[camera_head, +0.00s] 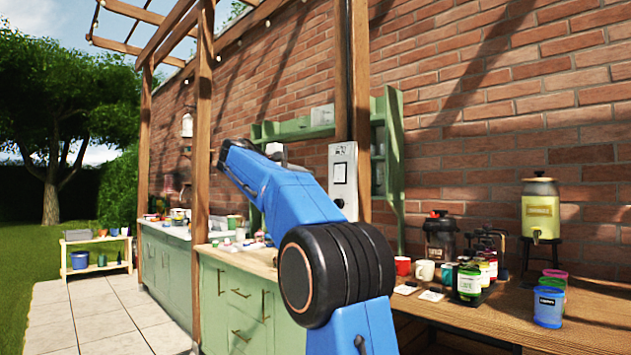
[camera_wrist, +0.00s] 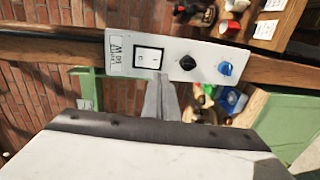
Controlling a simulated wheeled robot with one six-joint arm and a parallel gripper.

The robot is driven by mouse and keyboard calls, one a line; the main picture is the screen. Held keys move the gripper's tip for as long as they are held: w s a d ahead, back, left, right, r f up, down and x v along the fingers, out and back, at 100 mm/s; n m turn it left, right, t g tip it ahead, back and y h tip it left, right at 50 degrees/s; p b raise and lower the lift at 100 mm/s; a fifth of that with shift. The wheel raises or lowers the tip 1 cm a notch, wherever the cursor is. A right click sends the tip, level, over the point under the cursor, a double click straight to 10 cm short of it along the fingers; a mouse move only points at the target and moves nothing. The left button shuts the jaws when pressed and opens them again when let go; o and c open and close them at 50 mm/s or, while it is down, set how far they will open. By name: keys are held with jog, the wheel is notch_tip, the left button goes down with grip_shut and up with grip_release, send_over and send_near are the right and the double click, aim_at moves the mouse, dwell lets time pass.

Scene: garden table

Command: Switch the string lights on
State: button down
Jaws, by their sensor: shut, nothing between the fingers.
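A pale switch panel (camera_head: 343,172) is fixed to a wooden post. In the wrist view the panel (camera_wrist: 205,50) carries a white rocker switch (camera_wrist: 149,57) in a black frame, a black knob (camera_wrist: 187,63) and a blue knob (camera_wrist: 225,68). A printed label is at its left end. My gripper (camera_wrist: 161,78) is shut and empty.
A brick wall (camera_head: 500,110) stands behind the post. The wooden table (camera_head: 590,330) at right holds cups, jars and a yellow dispenser (camera_head: 540,212). Green cabinets (camera_head: 238,300) and a green shelf (camera_head: 390,150) are near the post. Paving at left is clear.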

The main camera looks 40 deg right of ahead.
aim_at(338, 181)
jog(key=shift+w+a+r, duration=0.1)
jog(key=shift+w+r, duration=0.1)
jog(key=shift+w, duration=0.05)
jog(key=d, duration=0.4)
jog(key=d+f, duration=0.1)
jog(key=d, duration=0.4)
jog(key=w+d, duration=0.1)
jog(key=d, duration=0.4)
jog(key=shift+w+f, duration=0.1)
jog(key=shift+f, duration=0.3)
jog(key=shift+d+f, duration=0.1)
jog(key=shift+d, duration=0.1)
jog(key=shift+a, duration=0.15)
